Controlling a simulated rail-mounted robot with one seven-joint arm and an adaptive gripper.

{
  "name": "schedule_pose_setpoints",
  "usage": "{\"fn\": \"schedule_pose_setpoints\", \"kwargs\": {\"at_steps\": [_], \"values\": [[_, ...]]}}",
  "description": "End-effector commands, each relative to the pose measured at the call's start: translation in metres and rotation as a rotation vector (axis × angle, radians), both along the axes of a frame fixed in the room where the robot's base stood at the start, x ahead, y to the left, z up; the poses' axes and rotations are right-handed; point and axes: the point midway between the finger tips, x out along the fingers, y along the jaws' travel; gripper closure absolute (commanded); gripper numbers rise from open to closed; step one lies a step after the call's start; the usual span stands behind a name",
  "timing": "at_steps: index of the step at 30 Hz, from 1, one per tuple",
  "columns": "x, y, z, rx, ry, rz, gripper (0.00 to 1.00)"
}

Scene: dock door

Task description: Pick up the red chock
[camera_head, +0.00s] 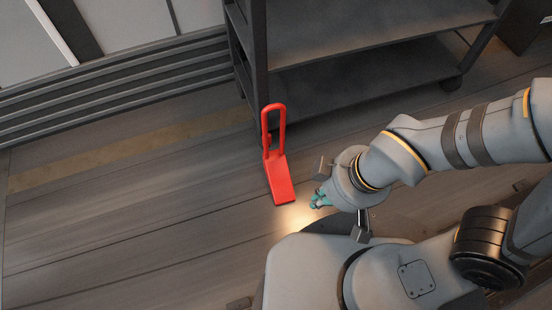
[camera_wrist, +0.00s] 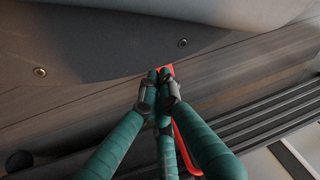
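The red chock (camera_head: 279,178) is a flat wedge with an upright loop handle, standing on the wooden floor left of my gripper in the head view. My gripper (camera_head: 316,201) has teal fingers pointing left toward the chock's wedge end, with a small gap of floor seen between them. In the wrist view my gripper's fingertips (camera_wrist: 159,76) are together and nothing shows held between them. The red chock (camera_wrist: 184,150) lies beyond the fingers there, mostly hidden by them; only a red edge near the tips and part of the handle show.
A dark shelved cart (camera_head: 365,75) stands behind the chock, its post close to the handle. A ribbed dark strip (camera_head: 120,80) runs along the wall at upper left. A worn yellow line (camera_head: 90,160) crosses the floor. The floor left of the chock is clear.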

Motion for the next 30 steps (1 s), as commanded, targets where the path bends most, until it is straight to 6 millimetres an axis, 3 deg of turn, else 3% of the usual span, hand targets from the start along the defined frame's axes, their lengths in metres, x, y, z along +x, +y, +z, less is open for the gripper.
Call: {"fn": "schedule_pose_setpoints", "kwargs": {"at_steps": [2, 20, 30], "values": [[0.0, 0.0, -0.0013, 0.0, 0.0, 0.0, 1.0], [-0.0001, 0.0, -0.001, 0.0, 0.0, 0.0, 0.63], [0.0053, -0.0029, 0.001, -0.004, 0.016, -0.05, 0.62]]}}
